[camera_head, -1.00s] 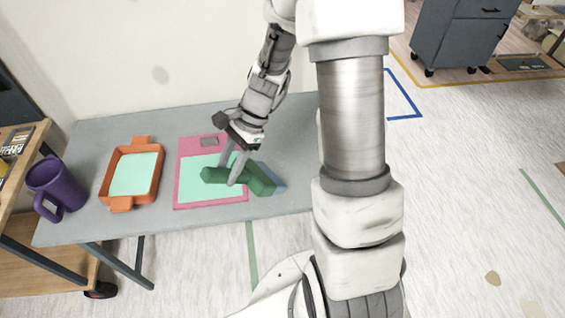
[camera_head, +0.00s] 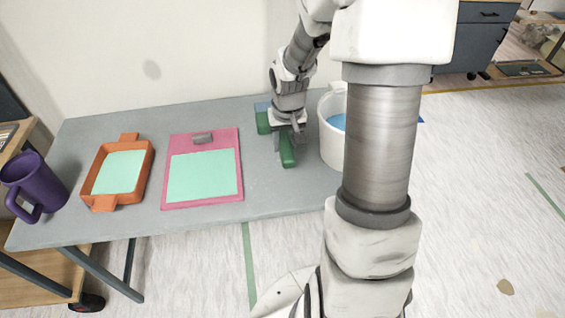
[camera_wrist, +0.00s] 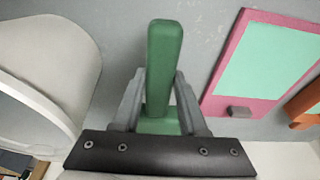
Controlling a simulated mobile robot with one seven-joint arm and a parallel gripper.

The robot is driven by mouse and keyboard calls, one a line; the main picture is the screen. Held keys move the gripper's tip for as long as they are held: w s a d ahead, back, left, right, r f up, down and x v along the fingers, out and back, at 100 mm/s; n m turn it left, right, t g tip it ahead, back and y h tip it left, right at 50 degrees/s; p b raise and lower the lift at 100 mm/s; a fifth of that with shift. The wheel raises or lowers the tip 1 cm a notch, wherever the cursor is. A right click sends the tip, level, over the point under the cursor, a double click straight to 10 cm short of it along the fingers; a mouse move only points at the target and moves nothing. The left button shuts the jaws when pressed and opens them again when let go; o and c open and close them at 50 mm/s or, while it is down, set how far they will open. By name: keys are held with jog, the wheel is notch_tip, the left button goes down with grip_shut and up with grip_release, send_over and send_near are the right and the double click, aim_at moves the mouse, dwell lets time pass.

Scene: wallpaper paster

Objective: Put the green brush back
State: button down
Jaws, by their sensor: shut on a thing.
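The green brush (camera_head: 287,150) is in my gripper (camera_head: 288,140), over the grey table between the pink board and the white bucket. In the wrist view the brush's green handle (camera_wrist: 163,60) stands between the two grey fingers of my gripper (camera_wrist: 158,100), which are shut on it. The brush's wider green part shows at the far side of the gripper in the head view, with a bluish strip behind it. I cannot tell whether the brush touches the table.
A pink board (camera_head: 240,165) with a mint sheet lies left of the brush. Further left are an orange tray (camera_head: 150,165) and a purple mug (camera_head: 35,182). A white bucket (camera_head: 330,150) with blue inside stands close right, partly hidden by my arm. Bare table (camera_head: 262,195) lies between board and bucket.

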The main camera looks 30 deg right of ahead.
aim_at(284, 172)
notch_tip(284, 172, down, 8)
jog(key=shift+f+b, duration=0.25)
jog(key=shift+b, duration=0.65)
jog(key=shift+f, duration=0.1)
jog(key=shift+c, duration=2.2)
grip_release()
jog(key=r+p, duration=0.1)
jog(key=r, duration=0.3)
jog(key=s+r+p, duration=0.1)
jog(key=r, duration=0.3)
jog(key=s+r+p, duration=0.1)
jog(key=r, duration=0.3)
jog(key=shift+s+a, duration=0.1)
jog(key=shift+a, duration=0.2)
